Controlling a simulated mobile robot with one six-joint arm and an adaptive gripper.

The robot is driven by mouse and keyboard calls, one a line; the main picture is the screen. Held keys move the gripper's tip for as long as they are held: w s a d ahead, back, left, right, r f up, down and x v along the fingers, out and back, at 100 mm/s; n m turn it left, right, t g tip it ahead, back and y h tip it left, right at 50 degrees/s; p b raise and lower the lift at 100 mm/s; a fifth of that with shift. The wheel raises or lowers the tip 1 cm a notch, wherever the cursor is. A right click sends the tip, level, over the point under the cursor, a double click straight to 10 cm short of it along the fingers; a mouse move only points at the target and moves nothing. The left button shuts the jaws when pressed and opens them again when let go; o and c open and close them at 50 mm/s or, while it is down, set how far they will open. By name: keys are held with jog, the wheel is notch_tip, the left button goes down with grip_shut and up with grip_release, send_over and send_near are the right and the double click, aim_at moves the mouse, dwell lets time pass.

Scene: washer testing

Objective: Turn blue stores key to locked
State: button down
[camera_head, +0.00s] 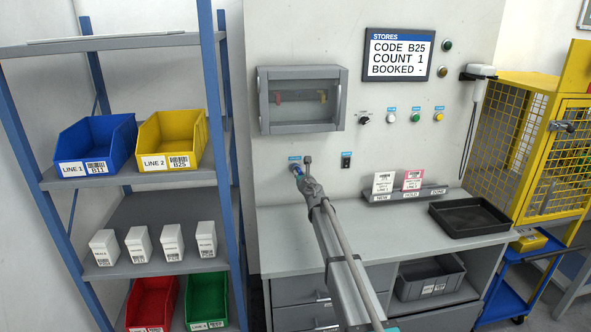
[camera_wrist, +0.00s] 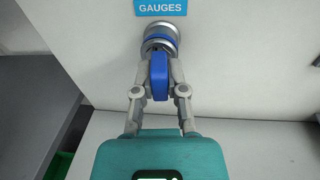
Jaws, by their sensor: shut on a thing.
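The blue key (camera_wrist: 158,77) sits in a round metal lock with a blue ring (camera_wrist: 160,42) on the wall panel, under a blue label reading GAUGES (camera_wrist: 160,7). My gripper (camera_wrist: 160,66) is shut on the key's blue head, one finger on each side. In the wrist view the head stands about upright in the picture. In the head view the blue key (camera_head: 297,170) shows only in part, because my gripper (camera_head: 303,176) covers most of it. I cannot read any locked or unlocked mark by the lock.
A black rocker switch (camera_head: 346,160) is just right of my gripper, and a grey glazed box (camera_head: 300,98) is above. A card rack (camera_head: 405,194) and black tray (camera_head: 470,216) are on the right of the worktop (camera_head: 285,258). A screen (camera_head: 398,54) reads CODE B25, COUNT 1.

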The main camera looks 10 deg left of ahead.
jog(key=c, duration=0.6)
grip_release()
jog(key=shift+m, duration=0.5)
